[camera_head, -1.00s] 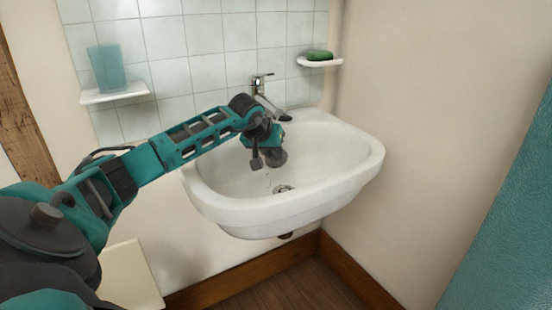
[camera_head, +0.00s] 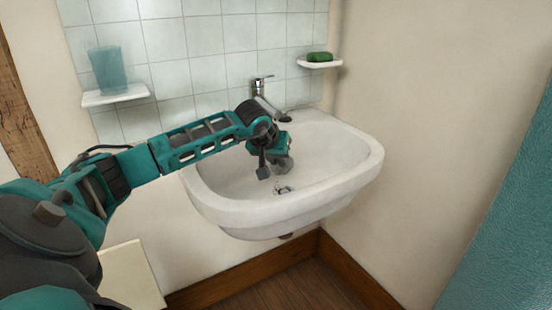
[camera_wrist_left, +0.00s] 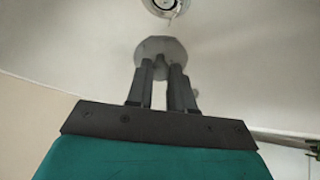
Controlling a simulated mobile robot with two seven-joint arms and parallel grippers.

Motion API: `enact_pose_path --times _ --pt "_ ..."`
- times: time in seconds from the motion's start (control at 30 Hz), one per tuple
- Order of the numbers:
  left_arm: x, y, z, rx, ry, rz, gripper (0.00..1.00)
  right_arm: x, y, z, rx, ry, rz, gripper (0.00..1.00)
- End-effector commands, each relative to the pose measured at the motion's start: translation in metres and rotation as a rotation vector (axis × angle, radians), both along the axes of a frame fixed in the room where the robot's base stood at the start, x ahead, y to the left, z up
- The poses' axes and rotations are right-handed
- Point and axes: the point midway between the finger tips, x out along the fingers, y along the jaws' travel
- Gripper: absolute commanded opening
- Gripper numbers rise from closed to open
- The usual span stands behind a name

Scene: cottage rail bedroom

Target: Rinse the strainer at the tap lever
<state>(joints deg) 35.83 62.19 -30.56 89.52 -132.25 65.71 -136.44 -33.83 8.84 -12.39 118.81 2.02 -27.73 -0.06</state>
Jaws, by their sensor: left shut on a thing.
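My left gripper (camera_head: 277,158) reaches over the white sink from the left. In the left wrist view, its two fingers (camera_wrist_left: 160,72) are shut on the small knob of a round grey strainer (camera_wrist_left: 162,48). The strainer also shows in the head view (camera_head: 285,165), partly hidden behind the gripper, above the bowl. The chrome tap (camera_head: 259,90) stands at the sink's back, its lever (camera_head: 263,77) on top; the gripper and arm are in front of its base. I cannot tell if water runs from the spout. My right gripper is not in view.
The sink (camera_head: 350,160) is fixed to the tiled wall, its drain (camera_head: 284,189) in the bowl below the strainer. A left shelf (camera_head: 115,95) holds a blue cup (camera_head: 108,68); a right shelf (camera_head: 320,63) holds green soap (camera_head: 320,56). The bowl's right side is free.

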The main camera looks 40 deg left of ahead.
Motion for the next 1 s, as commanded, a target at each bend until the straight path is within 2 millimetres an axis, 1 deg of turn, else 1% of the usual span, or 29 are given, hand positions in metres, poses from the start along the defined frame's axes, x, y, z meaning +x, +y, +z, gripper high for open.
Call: enact_pose_path --times 0.57,1.0 --pt "-0.029 -0.035 0.000 0.001 0.002 -0.001 0.00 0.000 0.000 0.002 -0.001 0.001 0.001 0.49" --pt "-0.032 -0.038 0.000 0.001 0.000 0.001 0.00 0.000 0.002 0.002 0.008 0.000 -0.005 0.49"
